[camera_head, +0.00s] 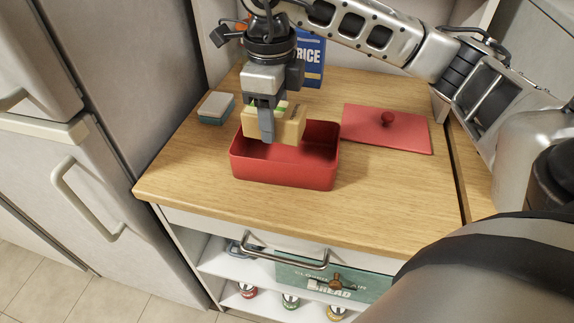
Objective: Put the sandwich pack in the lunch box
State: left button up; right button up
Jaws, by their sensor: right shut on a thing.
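The red lunch box (284,171) stands open on the wooden worktop, its lid off. My right gripper (267,128) points down over the box's left half. It is shut on the sandwich pack (290,127), a tan block with a bit of green at its top. The pack is at the box opening, its lower part near or below the far rim; I cannot tell whether it touches the box floor. The gripper's fingers hide part of the pack. The red lid (365,131) with a round knob lies flat to the right. My left gripper is not in view.
A sponge (216,107) lies left of the box. A blue rice box (311,60) stands behind, near the wall. The worktop (390,200) is clear in front and at right. Below are a drawer handle, a shelf with a green bread box (310,279) and several cans.

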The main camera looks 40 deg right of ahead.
jog(key=m, duration=0.3)
jog(key=d+m+b, duration=0.1)
jog(key=m, duration=0.2)
jog(key=shift+w+d+r+m, duration=0.1)
jog(key=shift+w+d+m, duration=0.05)
jog(key=shift+m, duration=0.15)
jog(key=m, duration=0.3)
jog(key=shift+d+r, duration=0.15)
jog(key=shift+d, duration=0.05)
jog(key=shift+d+r+m+b, duration=0.15)
jog(key=shift+m+b, duration=0.25)
jog(key=shift+m, duration=0.8)
jog(key=m, duration=0.4)
jog(key=shift+d+r+b, duration=0.1)
jog(key=shift+d+b, duration=0.2)
jog(key=shift+d, duration=0.1)
jog(key=m, duration=0.1)
send_near(287, 147)
jog(key=s+a+f, duration=0.2)
jog(key=s, duration=0.1)
notch_tip(287, 147, down, 4)
jog(key=shift+s+r, duration=0.1)
jog(key=shift+r, duration=0.05)
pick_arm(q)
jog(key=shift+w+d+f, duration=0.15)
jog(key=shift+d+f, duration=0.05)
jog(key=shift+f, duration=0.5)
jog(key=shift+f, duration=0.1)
pick_arm(e)
jog(key=shift+f, duration=0.3)
